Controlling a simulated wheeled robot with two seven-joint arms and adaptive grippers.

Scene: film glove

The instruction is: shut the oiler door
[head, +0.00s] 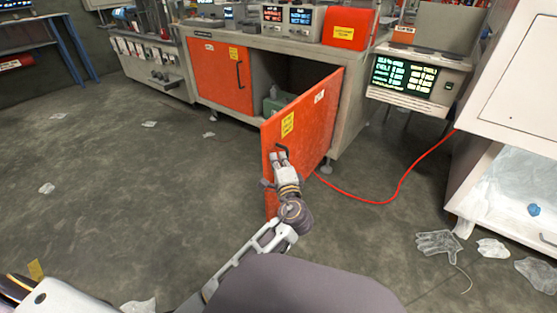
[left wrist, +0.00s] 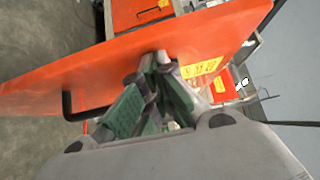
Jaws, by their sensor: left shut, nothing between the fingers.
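The orange cabinet door (head: 305,122) stands swung open, out from the grey workbench cabinet, with a yellow label and a dark handle near its free edge. My left gripper (head: 279,156) is shut and empty, its fingertips at the door's face beside the handle. In the left wrist view the door (left wrist: 110,60) spans the picture, and the shut fingertips (left wrist: 160,60) are against or very close to it. The black handle (left wrist: 68,104) lies to the left of the fingers, not between them. A greenish container (head: 278,100) shows inside the open compartment. My right gripper is out of view.
A closed orange door (head: 220,75) is left of the opening. A red cable (head: 385,200) runs over the floor to the right. Clear gloves (head: 438,245) lie on the floor near a white cabinet (head: 515,85). The floor left of the door is mostly free.

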